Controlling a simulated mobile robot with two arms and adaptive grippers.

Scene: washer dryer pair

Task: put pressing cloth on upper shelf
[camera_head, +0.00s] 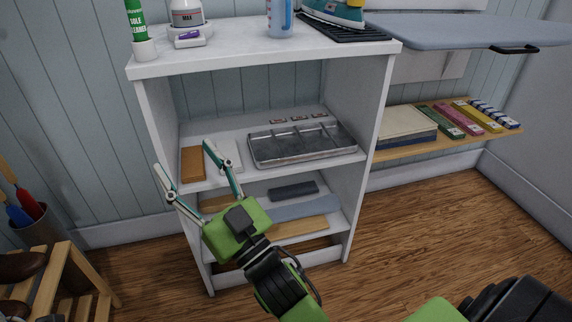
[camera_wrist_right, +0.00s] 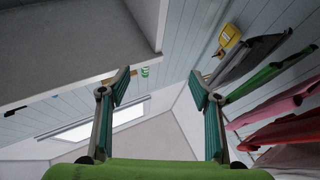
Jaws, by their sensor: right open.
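A white shelf unit (camera_head: 365,150) has a worktop, an upper shelf (camera_head: 262,133) and a lower shelf. The upper shelf holds a brown block (camera_head: 192,164), a flat white piece (camera_head: 225,155) and a metal divided tray (camera_head: 300,143). The lower shelf holds a dark grey roll (camera_head: 293,190), a blue-grey flat piece (camera_head: 300,208) and a tan piece (camera_head: 300,227). I cannot tell which is the pressing cloth. My right gripper (camera_head: 183,155) is open in front of the unit's left side; it looks empty in the right wrist view (camera_wrist_right: 160,73). My left gripper is out of view.
An iron (camera_head: 335,12) and bottles stand on the worktop. An ironing board (camera_head: 460,30) juts out at the right, above a wooden wall shelf (camera_head: 440,142) with folded cloths. A wooden rack (camera_head: 60,285) stands at lower left. Garments hang in the wrist view (camera_wrist_right: 275,105).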

